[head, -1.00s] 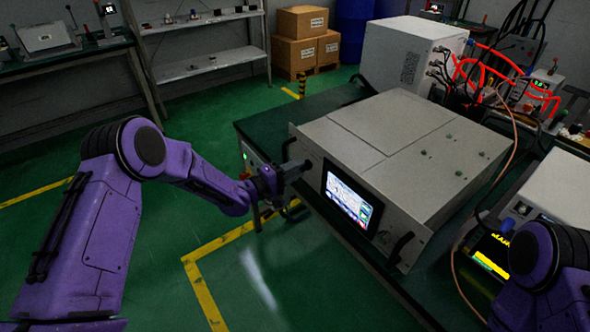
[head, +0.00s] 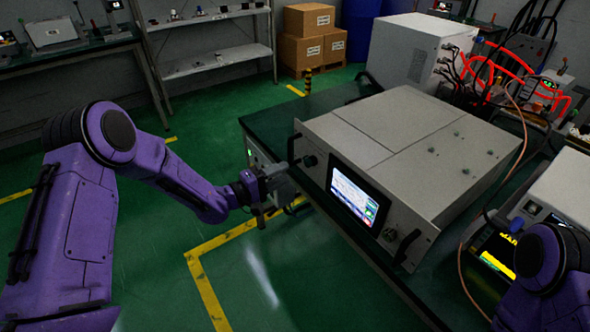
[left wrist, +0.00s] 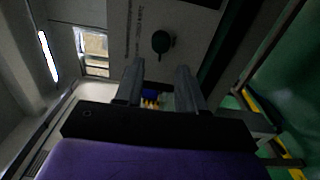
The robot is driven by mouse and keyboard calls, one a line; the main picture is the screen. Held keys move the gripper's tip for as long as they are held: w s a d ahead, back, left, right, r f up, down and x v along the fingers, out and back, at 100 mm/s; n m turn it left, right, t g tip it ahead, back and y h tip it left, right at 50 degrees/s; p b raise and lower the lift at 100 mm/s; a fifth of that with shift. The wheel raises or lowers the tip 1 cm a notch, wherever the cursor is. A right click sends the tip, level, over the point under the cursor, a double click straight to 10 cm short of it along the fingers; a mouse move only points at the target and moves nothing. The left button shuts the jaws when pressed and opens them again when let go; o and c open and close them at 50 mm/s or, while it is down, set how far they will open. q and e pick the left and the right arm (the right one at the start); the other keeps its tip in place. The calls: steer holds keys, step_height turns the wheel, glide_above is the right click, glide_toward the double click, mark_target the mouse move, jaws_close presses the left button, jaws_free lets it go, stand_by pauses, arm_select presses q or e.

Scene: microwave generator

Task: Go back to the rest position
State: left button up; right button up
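The microwave generator (head: 400,150) is a large grey box with a lit screen (head: 356,194) on its front panel. It sits on a dark green table. My left gripper (head: 284,172) is just in front of the panel's left end, near a dark round knob (head: 310,160). In the left wrist view the fingers of my left gripper (left wrist: 158,72) are spread with an empty gap, and the knob (left wrist: 161,42) shows beyond the tips, apart from them. My right arm shows at the lower right of the head view, but its gripper is out of view.
A white box (head: 418,50) with cables and red tubing stands behind the generator. Another device with a yellow-lit display (head: 497,258) is at the right. Shelves (head: 215,60) and cardboard boxes (head: 308,38) are at the back. Green floor (head: 300,285) is clear left of the table.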

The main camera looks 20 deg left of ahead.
arm_select(q)
steer(key=v, duration=0.3)
steer(key=shift+s+a, duration=0.2)
steer(key=shift+s, duration=0.05)
steer(key=s+a+f+m+g+y, duration=0.1)
steer(key=s+a+f+g+y, duration=0.1)
steer(key=s+f+y, duration=0.5)
steer(key=s+a+f+m+g+y, duration=0.1)
steer(key=s+a+f+y, duration=0.2)
steer(key=f, duration=0.6)
steer(key=s+f+m+g+y, duration=0.1)
steer(key=s+f+g, duration=0.3)
steer(key=s, duration=0.9)
steer(key=s+f+g+y, duration=0.3)
steer(key=s+f+g, duration=0.1)
steer(key=s, duration=0.9)
steer(key=shift+s+a+f+m, duration=0.15)
steer(key=shift+a+f+m, duration=0.2)
steer(key=shift+a+m, duration=0.1)
